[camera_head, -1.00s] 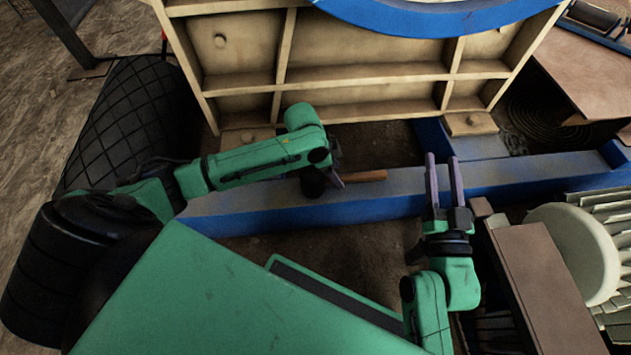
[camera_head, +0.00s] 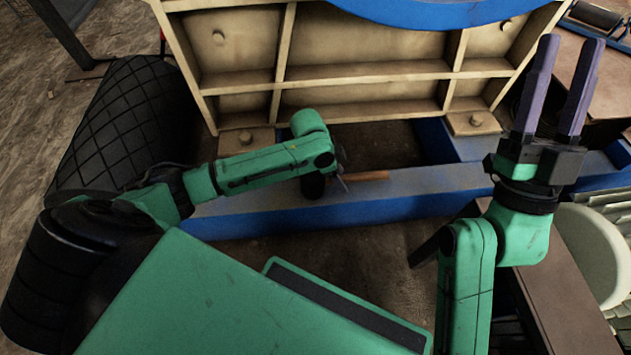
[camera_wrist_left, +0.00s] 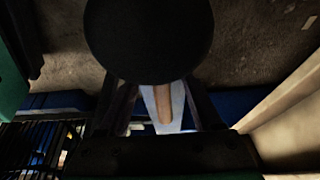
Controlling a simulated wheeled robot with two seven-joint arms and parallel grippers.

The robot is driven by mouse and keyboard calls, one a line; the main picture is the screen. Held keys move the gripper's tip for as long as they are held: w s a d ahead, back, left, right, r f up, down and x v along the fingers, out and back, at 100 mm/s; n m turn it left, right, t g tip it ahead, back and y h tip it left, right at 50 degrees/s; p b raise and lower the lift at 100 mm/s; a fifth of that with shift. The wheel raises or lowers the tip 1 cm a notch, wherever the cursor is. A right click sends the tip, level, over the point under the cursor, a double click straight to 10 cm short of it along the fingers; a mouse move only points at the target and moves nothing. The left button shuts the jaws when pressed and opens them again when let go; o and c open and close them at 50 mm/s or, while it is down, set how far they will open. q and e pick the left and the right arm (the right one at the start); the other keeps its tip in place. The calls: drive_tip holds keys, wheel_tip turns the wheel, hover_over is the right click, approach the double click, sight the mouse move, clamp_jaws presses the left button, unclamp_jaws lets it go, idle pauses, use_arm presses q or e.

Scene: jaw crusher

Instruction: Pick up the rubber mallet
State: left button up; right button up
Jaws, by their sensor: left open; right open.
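The rubber mallet lies on the blue beam, its black head (camera_head: 313,187) to the left and its wooden handle (camera_head: 369,176) pointing right. My left gripper (camera_head: 344,180) is over the mallet near where head and handle meet, and partly hides it. In the left wrist view the round black head (camera_wrist_left: 150,38) fills the top middle. The handle (camera_wrist_left: 163,108) shows between the two open fingers of my left gripper (camera_wrist_left: 160,105); I cannot tell whether they touch it. My right gripper (camera_head: 560,90) is open, empty and raised at the right, fingers pointing up.
The blue beam (camera_head: 430,190) runs across the middle. A ribbed beige frame (camera_head: 360,95) stands close behind it. A black tyre-like roll (camera_head: 130,120) is at the left. A pale round part (camera_head: 597,250) and a brown plate (camera_head: 590,285) are at the right.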

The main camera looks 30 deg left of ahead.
use_arm(q)
clamp_jaws()
idle(1.4)
